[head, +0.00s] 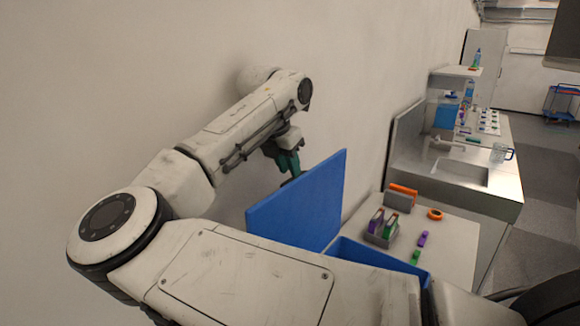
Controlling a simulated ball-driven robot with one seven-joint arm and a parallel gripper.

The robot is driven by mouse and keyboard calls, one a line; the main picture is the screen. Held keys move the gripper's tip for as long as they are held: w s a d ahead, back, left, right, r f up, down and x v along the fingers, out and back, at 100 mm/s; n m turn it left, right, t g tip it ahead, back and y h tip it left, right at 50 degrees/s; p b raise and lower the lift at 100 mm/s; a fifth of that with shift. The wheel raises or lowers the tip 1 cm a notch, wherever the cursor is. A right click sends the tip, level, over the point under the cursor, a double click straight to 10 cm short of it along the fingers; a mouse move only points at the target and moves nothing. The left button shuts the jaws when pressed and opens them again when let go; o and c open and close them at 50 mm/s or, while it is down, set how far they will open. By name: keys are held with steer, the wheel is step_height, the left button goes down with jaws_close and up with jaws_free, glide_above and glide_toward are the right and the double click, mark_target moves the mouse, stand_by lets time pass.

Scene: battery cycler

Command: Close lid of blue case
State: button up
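The blue case (345,250) sits on the light table, its body partly hidden behind my arm. Its blue lid (300,207) is open and stands up, tilted, on the wall side. My gripper (291,174), with dark green fingers, is behind the lid's upper edge, between the lid and the wall. The fingertips are partly hidden by the lid, so I cannot tell whether they touch it or whether they are open or shut.
On the table right of the case are a grey holder (381,238) with coloured cells, an orange block (403,190), an orange ring (435,214), and small purple (422,239) and green (415,257) pieces. A sink counter (460,174) stands beyond. The wall is close behind my arm.

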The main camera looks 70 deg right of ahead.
steer(key=shift+x, duration=1.15)
steer(key=shift+c, duration=0.4)
jaws_close()
